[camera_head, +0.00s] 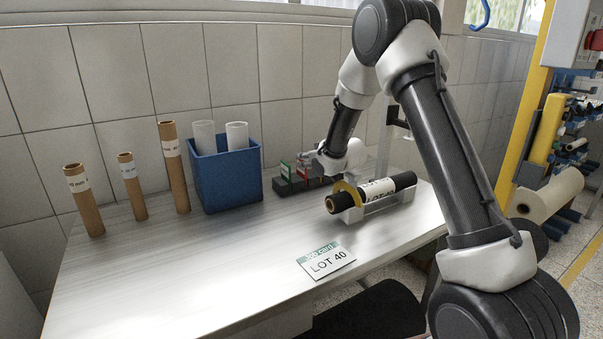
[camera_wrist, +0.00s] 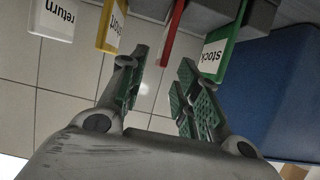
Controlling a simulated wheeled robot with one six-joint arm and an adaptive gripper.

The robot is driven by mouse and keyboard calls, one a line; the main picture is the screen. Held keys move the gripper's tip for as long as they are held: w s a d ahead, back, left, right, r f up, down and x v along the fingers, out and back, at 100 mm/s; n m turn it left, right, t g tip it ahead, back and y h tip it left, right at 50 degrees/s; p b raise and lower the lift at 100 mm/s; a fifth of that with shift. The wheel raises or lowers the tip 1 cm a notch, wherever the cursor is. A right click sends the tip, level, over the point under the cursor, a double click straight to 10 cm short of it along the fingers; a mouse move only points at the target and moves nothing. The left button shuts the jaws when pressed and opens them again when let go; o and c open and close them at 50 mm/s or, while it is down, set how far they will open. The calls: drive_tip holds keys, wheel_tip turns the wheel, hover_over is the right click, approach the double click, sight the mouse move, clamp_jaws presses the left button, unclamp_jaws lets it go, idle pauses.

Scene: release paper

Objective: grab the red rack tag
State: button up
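The red rack tag (camera_wrist: 173,33) shows nearly edge-on in the wrist view, standing in the dark rack (camera_wrist: 235,14). My gripper (camera_wrist: 156,66) is open, with green-padded fingers on either side of the tag's line. The tag's lower visible end lies just beyond the fingertips, nearer the right finger, and I see no contact. In the head view the red tag (camera_head: 303,172) is small, beside the dark rack block (camera_head: 290,187), with my gripper (camera_head: 318,165) close at its right.
A green "stock" tag (camera_wrist: 215,58) stands right of the red one; a yellow tag (camera_wrist: 111,27) and white "return" tag (camera_wrist: 54,18) stand left. A blue bin (camera_head: 228,180) is left of the rack. A black roll (camera_head: 375,191) and job card (camera_head: 326,261) lie in front.

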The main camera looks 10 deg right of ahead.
sight(302, 160)
drive_tip(key=x, duration=0.4)
drive_tip(key=shift+w+a+f, duration=0.1)
drive_tip(key=shift+w+f, duration=0.15)
drive_tip(key=shift+w, duration=0.1)
clamp_jaws()
